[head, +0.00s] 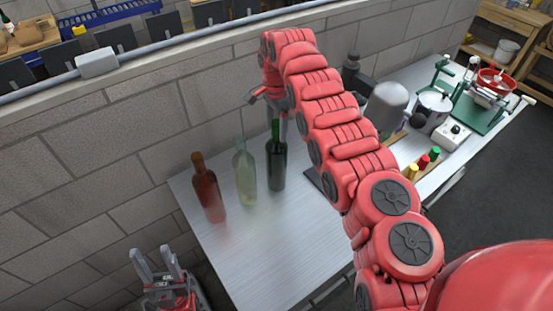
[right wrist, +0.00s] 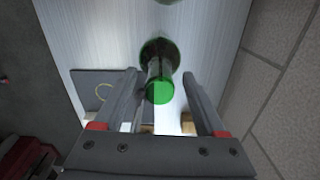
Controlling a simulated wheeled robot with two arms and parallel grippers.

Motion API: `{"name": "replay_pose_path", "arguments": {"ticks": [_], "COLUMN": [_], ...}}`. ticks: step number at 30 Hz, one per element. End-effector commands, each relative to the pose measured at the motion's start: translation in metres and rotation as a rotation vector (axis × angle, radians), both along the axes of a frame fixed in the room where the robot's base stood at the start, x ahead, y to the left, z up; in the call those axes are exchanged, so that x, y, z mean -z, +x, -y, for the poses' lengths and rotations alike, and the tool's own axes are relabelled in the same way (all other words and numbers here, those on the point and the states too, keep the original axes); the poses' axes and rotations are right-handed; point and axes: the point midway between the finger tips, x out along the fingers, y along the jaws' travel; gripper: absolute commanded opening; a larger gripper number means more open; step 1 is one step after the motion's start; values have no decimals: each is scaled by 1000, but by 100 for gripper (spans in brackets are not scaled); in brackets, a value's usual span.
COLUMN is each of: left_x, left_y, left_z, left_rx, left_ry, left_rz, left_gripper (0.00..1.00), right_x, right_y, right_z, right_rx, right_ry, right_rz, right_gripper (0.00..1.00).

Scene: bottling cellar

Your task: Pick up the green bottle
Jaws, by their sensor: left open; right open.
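The green bottle (head: 277,168) stands upright on the metal table, rightmost of three bottles, and looks dark green. My right gripper (head: 270,97) is open, pointing down at the top of its neck. In the right wrist view, the green bottle (right wrist: 158,75) is seen from above, its bright green top between the two open fingers (right wrist: 160,78). I see no contact, and the height gap is hard to tell. My left gripper (head: 156,258) is open and empty at the lower left, beside the table and away from the bottles.
A clear bottle (head: 244,180) stands close left of the green one, with a red-brown bottle (head: 208,192) further left. A block wall (head: 110,150) runs behind the table (head: 262,238). The table's front is bare. A grey kettle-like vessel (head: 388,105) and small coloured items stand right.

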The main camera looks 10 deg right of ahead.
Motion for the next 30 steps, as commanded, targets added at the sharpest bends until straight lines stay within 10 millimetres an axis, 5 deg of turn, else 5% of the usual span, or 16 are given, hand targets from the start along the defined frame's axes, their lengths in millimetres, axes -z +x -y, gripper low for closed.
{"name": "replay_pose_path", "arguments": {"ticks": [3,11,23,30], "left_x": [-16,-14,-14,-14], "left_y": [0,0,0,0], "left_z": [0,0,0,0], "left_rx": [0,0,0,0], "left_ry": [0,0,0,0], "left_rz": [0,0,0,0], "left_gripper": [50,50,50,50], "right_x": [14,22,22,21], "right_y": [-1,0,0,0], "right_z": [0,0,0,0], "right_rx": [-1,-1,-1,-1], "right_ry": [-1,-1,-1,-1], "right_rz": [-6,0,0,0], "right_gripper": [73,71,0,0]}}
